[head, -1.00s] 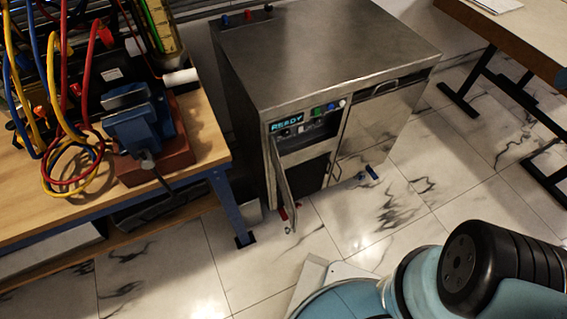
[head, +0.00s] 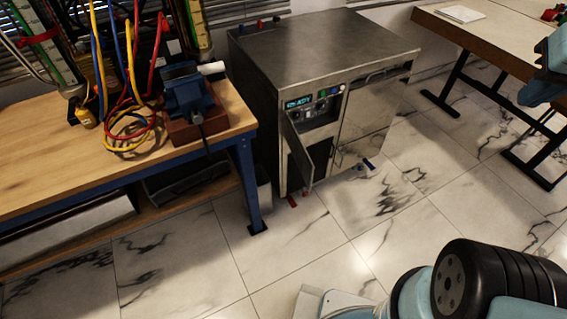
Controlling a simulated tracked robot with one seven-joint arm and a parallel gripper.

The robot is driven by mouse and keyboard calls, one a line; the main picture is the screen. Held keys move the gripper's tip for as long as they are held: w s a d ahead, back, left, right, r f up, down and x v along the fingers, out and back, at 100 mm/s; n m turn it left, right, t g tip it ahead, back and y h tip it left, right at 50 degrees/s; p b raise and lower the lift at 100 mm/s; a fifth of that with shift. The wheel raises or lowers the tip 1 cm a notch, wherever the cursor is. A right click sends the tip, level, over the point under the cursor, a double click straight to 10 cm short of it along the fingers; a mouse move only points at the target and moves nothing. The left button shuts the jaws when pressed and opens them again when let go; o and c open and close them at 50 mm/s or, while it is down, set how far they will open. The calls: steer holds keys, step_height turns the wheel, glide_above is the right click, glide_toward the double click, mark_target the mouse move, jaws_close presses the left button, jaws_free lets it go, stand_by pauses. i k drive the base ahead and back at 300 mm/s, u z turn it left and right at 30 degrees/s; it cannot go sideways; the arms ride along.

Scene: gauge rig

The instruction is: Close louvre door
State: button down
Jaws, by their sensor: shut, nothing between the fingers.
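A steel cabinet (head: 322,44) stands on the tiled floor in the head view. A narrow door (head: 301,152) on the left part of its front stands ajar, swung out from a dark opening. I cannot make out louvre slats on it. The right front panel (head: 366,118) looks shut and has a bar handle near its top. My arm shows at the lower right, apart from the cabinet, and a blue part is at the right edge. My gripper is not in view.
A small lit display (head: 298,103) and buttons sit above the opening. A wooden workbench (head: 60,150) with a vise (head: 188,95) and coloured cables stands close on the left. A table (head: 480,35) is at the right. The floor (head: 370,215) before the cabinet is clear.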

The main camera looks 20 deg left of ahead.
mark_target(306, 167)
steer(key=u, duration=0.2)
steer(key=k, duration=0.25)
steer(key=u, duration=0.8)
steer(key=i, duration=1)
steer(key=u, duration=1)
steer(key=k, duration=0.75)
steer(key=z, duration=0.25)
